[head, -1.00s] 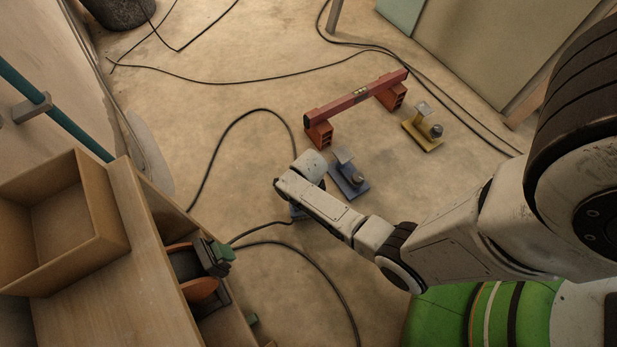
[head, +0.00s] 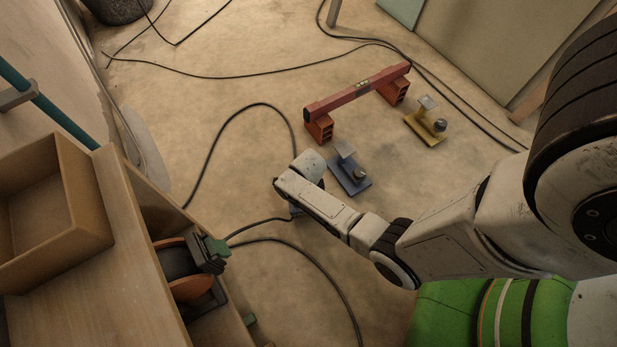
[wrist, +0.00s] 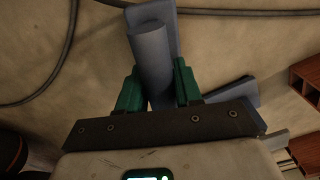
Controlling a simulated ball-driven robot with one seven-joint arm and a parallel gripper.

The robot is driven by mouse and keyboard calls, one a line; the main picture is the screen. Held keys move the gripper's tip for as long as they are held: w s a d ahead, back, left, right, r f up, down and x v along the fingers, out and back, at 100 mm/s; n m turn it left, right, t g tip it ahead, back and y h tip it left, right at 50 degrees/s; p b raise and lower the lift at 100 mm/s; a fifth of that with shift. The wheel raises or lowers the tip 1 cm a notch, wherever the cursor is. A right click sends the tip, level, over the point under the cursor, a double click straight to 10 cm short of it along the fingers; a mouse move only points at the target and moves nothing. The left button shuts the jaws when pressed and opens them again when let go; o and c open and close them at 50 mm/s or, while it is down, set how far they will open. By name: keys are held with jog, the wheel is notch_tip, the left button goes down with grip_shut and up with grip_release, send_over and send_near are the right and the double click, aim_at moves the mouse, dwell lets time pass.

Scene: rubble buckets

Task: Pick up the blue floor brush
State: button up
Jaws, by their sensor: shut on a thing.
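In the wrist view, the blue floor brush (wrist: 150,48) shows as a blue-grey cylinder with a flat blue part (wrist: 165,10) behind its far end. My gripper (wrist: 157,84) has green fingers on both sides of the cylinder and is shut on it. In the head view, my arm hides most of the gripper and brush; a small blue patch (head: 294,209) shows below the wrist, close to the floor. I cannot tell whether the brush touches the floor.
A blue-based tool (head: 352,182) lies just right of my wrist, with a yellow one (head: 425,125) beyond. A red level (head: 355,93) rests on orange bricks (head: 319,128). Black cables (head: 232,114) cross the floor. A wooden bench (head: 95,265) with an open box (head: 100,210) stands left.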

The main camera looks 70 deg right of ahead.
grip_shut()
jog(key=shift+r, duration=0.1)
jog(key=shift+r+p, duration=0.35)
jog(key=shift+r, duration=0.1)
notch_tip(320, 180, up, 2)
jog(key=shift+r+p, duration=0.15)
jog(key=shift+p, duration=0.65)
jog(key=s+a+r+p, duration=0.1)
jog(key=s+r+p, duration=0.8)
jog(key=s, duration=0.5)
jog(key=shift+r, duration=0.35)
